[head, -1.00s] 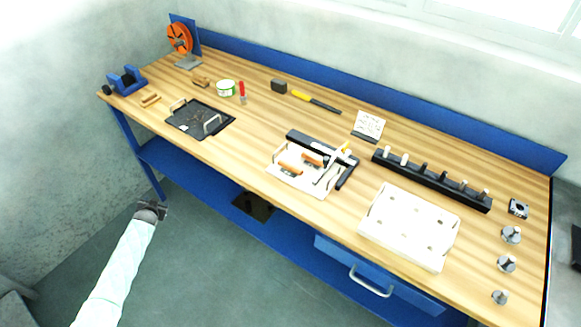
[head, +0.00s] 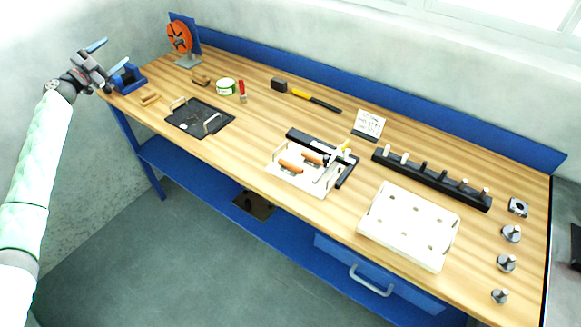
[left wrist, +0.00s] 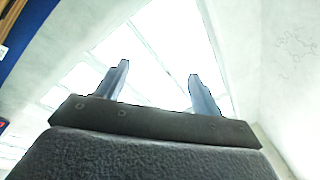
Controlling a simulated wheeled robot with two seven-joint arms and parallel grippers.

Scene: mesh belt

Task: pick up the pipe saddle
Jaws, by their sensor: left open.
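My left gripper (head: 103,66) is open and empty, raised in the air at the left end of the workbench, close in the picture to a blue U-shaped holder (head: 128,78). The left wrist view shows its two fingers (left wrist: 158,69) spread apart with nothing between them, facing the pale ceiling and wall. I cannot tell for sure which thing is the pipe saddle. Small dark parts lie in a black tray (head: 187,127), too small to make out. A square grey part with a round dark hole (head: 518,207) lies at the right end. My right gripper is not in view.
A wooden workbench (head: 260,125) has an orange disc (head: 180,37) on a stand, a tub (head: 226,86), a hammer (head: 310,99), a tool tray (head: 283,180), a black peg rack (head: 432,177), a white holed tray (head: 410,225) and metal knobs (head: 507,263).

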